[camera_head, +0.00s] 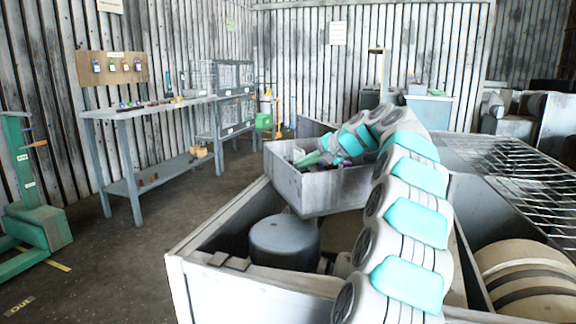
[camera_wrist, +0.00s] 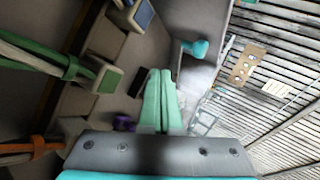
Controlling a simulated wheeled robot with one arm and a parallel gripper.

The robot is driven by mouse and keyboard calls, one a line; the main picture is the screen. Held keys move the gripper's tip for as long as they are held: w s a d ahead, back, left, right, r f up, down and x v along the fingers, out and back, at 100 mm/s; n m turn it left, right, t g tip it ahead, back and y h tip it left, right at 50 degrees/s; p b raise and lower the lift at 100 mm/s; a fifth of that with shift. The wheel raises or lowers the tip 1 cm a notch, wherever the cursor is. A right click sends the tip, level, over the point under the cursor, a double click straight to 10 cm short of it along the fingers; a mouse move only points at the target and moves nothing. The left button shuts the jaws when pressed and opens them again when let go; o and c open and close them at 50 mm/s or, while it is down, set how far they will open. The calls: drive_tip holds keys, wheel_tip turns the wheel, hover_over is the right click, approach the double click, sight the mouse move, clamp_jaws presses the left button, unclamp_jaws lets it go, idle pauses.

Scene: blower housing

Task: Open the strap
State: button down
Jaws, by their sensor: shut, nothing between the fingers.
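My gripper shows in the wrist view (camera_wrist: 163,75) with its two long mint-green fingers closed together and nothing between them. In the head view my gripper (camera_head: 303,163) reaches down into an open grey box (camera_head: 335,198). A green strap (camera_wrist: 40,58) runs in from the left of the wrist view and ends near a grey block, left of my fingers and apart from them. An orange strap (camera_wrist: 30,148) lies lower left. I cannot tell which one is the task's strap. In the head view my arm and the box walls hide most of the contents.
A large housing (camera_head: 250,285) with a round drum (camera_head: 285,240) stands below the box. A workbench (camera_head: 150,108) stands left.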

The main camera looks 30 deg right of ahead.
drive_tip(key=shift+s+d, duration=0.45)
drive_tip(key=shift+d, duration=0.25)
drive_tip(key=shift+s+d, duration=0.4)
drive_tip(key=shift+d, duration=0.3)
drive_tip(key=shift+s+d, duration=0.45)
drive_tip(key=shift+d, duration=0.25)
